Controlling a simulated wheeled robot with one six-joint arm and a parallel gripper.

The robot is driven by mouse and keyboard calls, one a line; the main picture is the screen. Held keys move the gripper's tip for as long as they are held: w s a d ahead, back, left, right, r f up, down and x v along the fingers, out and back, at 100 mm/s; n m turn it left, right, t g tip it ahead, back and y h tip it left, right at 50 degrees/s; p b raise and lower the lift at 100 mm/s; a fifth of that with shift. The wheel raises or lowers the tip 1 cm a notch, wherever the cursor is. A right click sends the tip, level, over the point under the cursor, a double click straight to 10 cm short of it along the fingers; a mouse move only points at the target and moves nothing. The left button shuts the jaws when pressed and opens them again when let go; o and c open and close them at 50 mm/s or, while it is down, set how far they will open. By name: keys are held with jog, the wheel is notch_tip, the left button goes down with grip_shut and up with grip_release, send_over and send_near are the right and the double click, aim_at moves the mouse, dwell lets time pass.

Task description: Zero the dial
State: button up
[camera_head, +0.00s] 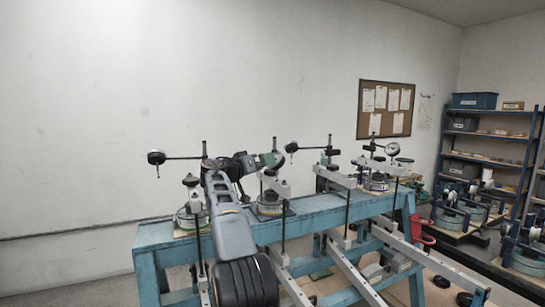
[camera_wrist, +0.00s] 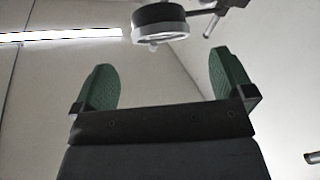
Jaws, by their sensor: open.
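Several dial gauges sit on thin arms above the blue bench (camera_head: 320,204) in the head view. One dial (camera_head: 156,158) is at the left, another (camera_head: 291,147) is in the middle, and another (camera_head: 392,149) is at the right. My gripper (camera_head: 266,160) is above the bench, left of the middle dial. In the wrist view my gripper (camera_wrist: 165,80) shows two green fingers spread wide with nothing between them. A dark round dial with a pale rim (camera_wrist: 160,28) is beyond the fingertips, apart from them. Its face markings cannot be read.
Long lever bars (camera_head: 357,273) slope forward from the bench. Vertical posts and clamps stand close around my arm. Blue shelving (camera_head: 489,145) with bins is at the right. A cork board (camera_head: 386,110) hangs on the wall.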

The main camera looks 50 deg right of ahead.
jog(key=d+p, duration=0.2)
jog(key=d, duration=0.3)
jog(key=shift+w+d+r+p, duration=0.1)
jog(key=shift+d+r+p, duration=0.05)
jog(key=shift+d+p, duration=0.15)
jog(key=shift+d+f+p, duration=0.2)
jog(key=shift+d+p, duration=0.15)
jog(key=shift+d, duration=0.5)
